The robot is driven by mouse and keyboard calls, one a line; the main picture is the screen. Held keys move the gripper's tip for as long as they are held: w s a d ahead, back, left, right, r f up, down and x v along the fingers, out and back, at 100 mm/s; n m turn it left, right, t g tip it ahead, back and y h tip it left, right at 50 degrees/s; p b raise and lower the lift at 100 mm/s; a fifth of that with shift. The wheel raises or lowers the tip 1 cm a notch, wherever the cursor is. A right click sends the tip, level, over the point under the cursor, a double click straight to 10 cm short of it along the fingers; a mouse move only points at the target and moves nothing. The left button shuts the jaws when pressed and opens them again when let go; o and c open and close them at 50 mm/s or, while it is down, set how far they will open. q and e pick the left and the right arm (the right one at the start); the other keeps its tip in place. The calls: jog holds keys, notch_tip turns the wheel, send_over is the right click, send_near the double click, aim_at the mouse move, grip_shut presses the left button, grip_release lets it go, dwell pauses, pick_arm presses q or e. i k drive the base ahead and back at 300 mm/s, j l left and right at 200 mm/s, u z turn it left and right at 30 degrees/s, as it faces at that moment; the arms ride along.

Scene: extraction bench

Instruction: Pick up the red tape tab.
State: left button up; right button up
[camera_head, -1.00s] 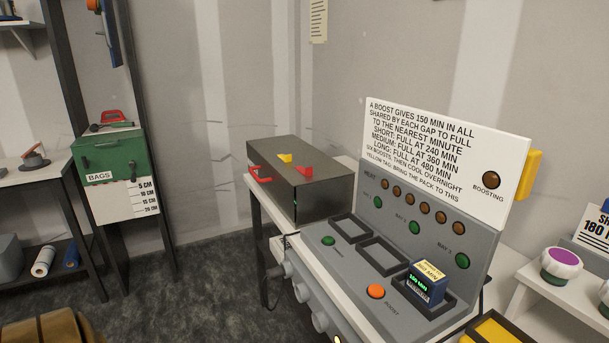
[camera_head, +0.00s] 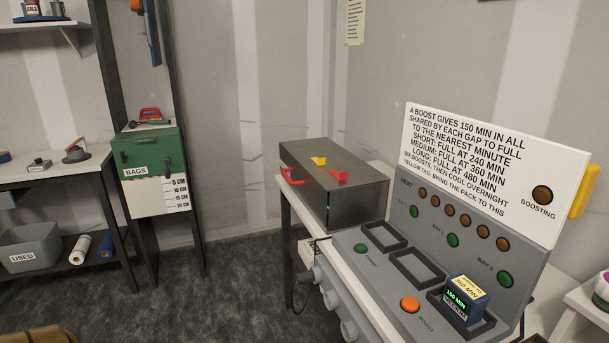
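A small red tab (camera_head: 338,176) lies on top of the dark grey metal box (camera_head: 358,200), near its front edge. A yellow tab (camera_head: 319,160) of similar size lies just behind and to the left of it. Another red piece (camera_head: 292,177), shaped more like a handle, is at the box's left front edge. I cannot tell for sure which red piece is the tape tab. Neither of my grippers is in view.
The charger console (camera_head: 375,269) stands right of the box, with a battery pack (camera_head: 465,300) in its nearest bay. A white sign (camera_head: 490,180) rises behind. A green BAGS box (camera_head: 148,154) and shelves stand left. Dark carpet between is open.

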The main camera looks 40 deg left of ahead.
aim_at(340, 176)
jog(key=j+u, duration=0.15)
jog(key=u, duration=0.9)
jog(key=z, duration=1.8)
jog(key=u, duration=1.8)
jog(key=i+z, duration=0.1)
jog(key=z, duration=0.3)
